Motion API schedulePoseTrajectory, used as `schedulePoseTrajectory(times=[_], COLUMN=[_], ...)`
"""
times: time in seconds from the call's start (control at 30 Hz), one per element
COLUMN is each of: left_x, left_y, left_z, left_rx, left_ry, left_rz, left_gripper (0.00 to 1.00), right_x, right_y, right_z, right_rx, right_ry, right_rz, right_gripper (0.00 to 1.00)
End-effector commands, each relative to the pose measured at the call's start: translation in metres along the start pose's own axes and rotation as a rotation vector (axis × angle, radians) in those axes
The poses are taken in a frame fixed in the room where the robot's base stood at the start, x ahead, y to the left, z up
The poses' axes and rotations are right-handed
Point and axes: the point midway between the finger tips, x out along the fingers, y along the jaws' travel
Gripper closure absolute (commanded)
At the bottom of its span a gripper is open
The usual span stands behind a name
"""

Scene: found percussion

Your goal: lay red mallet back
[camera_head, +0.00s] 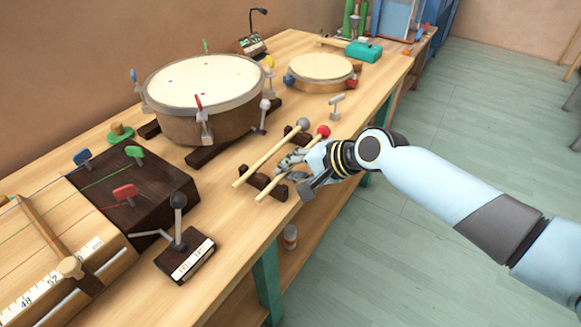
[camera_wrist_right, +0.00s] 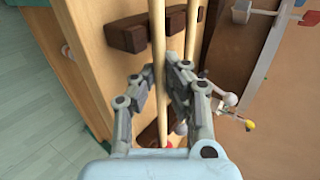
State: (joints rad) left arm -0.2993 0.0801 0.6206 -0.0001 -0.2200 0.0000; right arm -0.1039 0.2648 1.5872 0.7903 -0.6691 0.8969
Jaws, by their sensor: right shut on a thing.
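The red mallet, with its red ball head (camera_head: 323,131) and pale wooden handle (camera_head: 270,187), lies along two dark wooden rests, the near one (camera_head: 278,191) and the far one (camera_head: 290,130). I cannot tell whether its handle touches them. My right gripper (camera_head: 287,164) is shut on the handle between the rests. A grey-headed mallet (camera_head: 258,162) lies parallel on the left, close to a fingertip. My left gripper is not in view.
A large drum (camera_head: 195,125) stands left of the mallets, a smaller drum (camera_head: 320,67) behind. A dark block with a lever (camera_head: 186,258) and a stringed box (camera_head: 120,193) are nearer. The table edge is close on the right, with green floor (camera_head: 450,120) beyond.

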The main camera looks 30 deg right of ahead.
Motion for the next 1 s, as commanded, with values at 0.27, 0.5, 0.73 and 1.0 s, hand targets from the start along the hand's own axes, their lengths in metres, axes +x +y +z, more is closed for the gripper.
schedulePoseTrajectory(times=[0.27, 0.5, 0.73, 1.0], left_x=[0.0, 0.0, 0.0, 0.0], left_y=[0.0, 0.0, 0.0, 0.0], left_z=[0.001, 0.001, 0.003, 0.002], left_rx=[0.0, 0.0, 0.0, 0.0], left_ry=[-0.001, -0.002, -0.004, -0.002], left_rz=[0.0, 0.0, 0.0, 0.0], left_gripper=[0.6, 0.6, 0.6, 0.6], right_x=[0.0, 0.0, -0.008, -0.063], right_y=[0.0, 0.0, 0.001, 0.002], right_z=[0.0, 0.0, -0.001, 0.0], right_rx=[0.0, 0.0, -0.001, -0.006], right_ry=[0.0, 0.0, 0.002, 0.0], right_rz=[0.0, 0.0, 0.001, 0.003], right_gripper=[0.78, 0.65, 0.65, 0.65])
